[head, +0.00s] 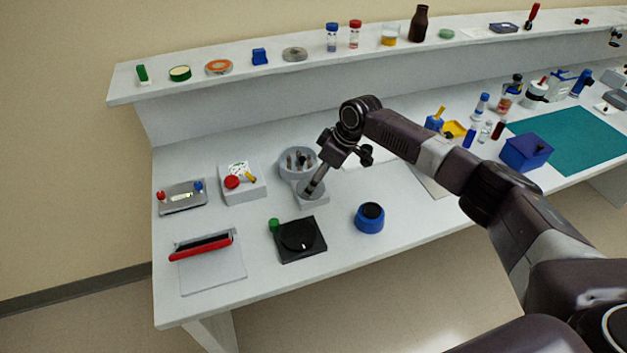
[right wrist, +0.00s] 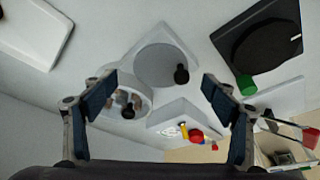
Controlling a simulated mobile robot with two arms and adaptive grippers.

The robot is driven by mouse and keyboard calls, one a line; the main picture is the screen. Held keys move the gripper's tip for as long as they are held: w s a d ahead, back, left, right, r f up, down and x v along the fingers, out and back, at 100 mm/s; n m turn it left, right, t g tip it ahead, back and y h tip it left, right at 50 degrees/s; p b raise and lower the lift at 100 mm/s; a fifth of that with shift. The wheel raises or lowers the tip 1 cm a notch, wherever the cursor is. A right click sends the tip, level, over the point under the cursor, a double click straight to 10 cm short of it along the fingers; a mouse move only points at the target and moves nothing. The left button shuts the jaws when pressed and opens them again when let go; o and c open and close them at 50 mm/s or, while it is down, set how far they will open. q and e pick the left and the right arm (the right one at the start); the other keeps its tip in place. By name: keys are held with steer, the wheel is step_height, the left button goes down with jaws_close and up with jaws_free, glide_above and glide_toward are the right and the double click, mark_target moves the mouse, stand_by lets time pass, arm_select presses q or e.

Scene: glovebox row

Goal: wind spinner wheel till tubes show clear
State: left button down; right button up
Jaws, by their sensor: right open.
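The spinner is a pale grey device with a round tube bowl (head: 285,172) behind a square base (head: 314,204) that carries the wheel. Several tubes stand in the bowl; whether they are clear, I cannot tell. In the right wrist view the wheel (right wrist: 158,64) is a flat grey disc with a black knob (right wrist: 181,75) near its rim. My right gripper (right wrist: 158,92) is open and empty above the spinner, fingers wide apart. In the head view it partly hides the wheel. My left gripper is not in view.
A black plate device with a green knob (head: 274,225) and a blue round pot (head: 369,222) stand in front. A white box with a red button (head: 232,182) is left of the spinner. A red-edged folder-like item (head: 205,246) lies front left.

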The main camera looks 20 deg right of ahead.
steer(key=shift+x, duration=1.5)
steer(key=shift+a, duration=0.1)
steer(key=c, duration=1.2)
